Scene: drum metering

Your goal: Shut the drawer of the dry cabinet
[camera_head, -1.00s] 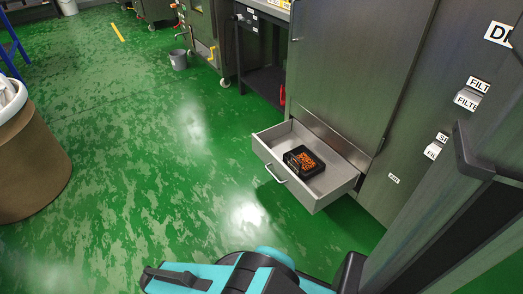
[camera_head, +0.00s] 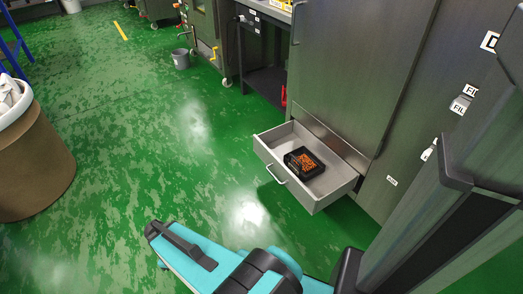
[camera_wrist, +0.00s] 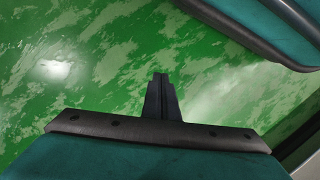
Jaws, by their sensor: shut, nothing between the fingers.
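The drawer (camera_head: 304,200) of the dry cabinet (camera_head: 345,75) is pulled well out, low near the floor. Its front has a bar handle (camera_head: 276,174). A black tray of orange beads (camera_head: 304,160) lies inside the drawer. My gripper (camera_wrist: 160,80) shows in the wrist view with its fingers together and nothing between them, above bare green floor. The drawer is not in the wrist view. In the head view my teal arm is at the bottom, in front of the drawer and apart from it; the fingertips cannot be made out there.
A brown drum (camera_head: 32,160) with a white liner stands at the left. The green floor (camera_head: 130,130) left of the drawer is clear.

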